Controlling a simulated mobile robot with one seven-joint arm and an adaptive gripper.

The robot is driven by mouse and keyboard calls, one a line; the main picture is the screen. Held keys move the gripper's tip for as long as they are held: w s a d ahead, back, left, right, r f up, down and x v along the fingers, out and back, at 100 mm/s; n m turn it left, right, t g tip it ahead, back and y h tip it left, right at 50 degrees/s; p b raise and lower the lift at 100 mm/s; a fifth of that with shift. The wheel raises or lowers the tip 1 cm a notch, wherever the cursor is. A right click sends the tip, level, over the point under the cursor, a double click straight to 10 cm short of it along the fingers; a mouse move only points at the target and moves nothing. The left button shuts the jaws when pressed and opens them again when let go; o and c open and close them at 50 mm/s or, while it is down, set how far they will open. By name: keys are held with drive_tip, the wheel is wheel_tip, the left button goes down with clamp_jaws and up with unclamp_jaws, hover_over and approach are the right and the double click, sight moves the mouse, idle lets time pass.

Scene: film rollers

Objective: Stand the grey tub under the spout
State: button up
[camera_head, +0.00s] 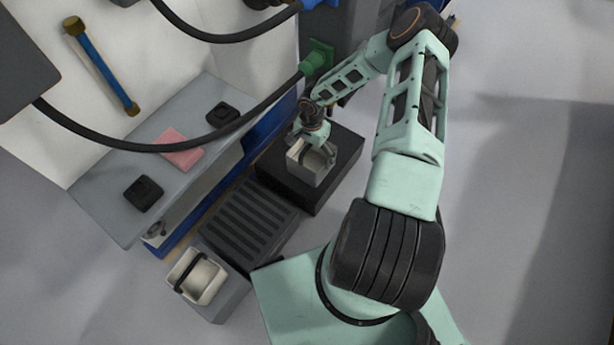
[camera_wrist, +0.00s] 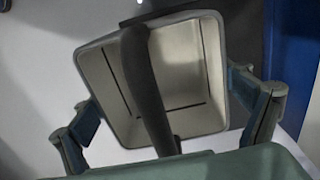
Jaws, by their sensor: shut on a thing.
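My gripper (camera_head: 317,143) is shut on a tub (camera_head: 304,172) with a grey rim and pale inside. In the head view the tub appears over a black block (camera_head: 342,172); whether it touches the block I cannot tell. In the wrist view the held tub (camera_wrist: 203,75) sits tilted between my two fingers (camera_wrist: 168,118), and its dark handle crosses the opening. The tub looks empty. A spout is not clearly seen; a green fitting (camera_head: 318,55) sits at a black hose's end behind my gripper.
A second pale tub (camera_head: 207,284) with a black handle is at the lower left, by a dark slatted grate (camera_head: 240,215). A grey shelf (camera_head: 115,205) holds a pink cloth (camera_head: 181,150) and two black items. A black hose (camera_head: 215,137) arches over it. Open floor lies right.

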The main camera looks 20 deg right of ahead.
sight(310, 164)
drive_tip(key=shift+w+d+f, duration=0.1)
drive_tip(key=shift+w+f, duration=0.15)
drive_tip(key=shift+w, duration=0.2)
drive_tip(key=shift+s+f+b, duration=0.1)
drive_tip(key=shift+f+b, duration=0.2)
drive_tip(key=shift+f, duration=0.15)
wheel_tip(310, 164, down, 9)
drive_tip(key=b, duration=0.3)
drive_tip(key=shift+r, duration=0.2)
drive_tip(key=shift+f+b, duration=0.2)
drive_tip(key=shift+b, duration=0.15)
drive_tip(key=o, duration=1)
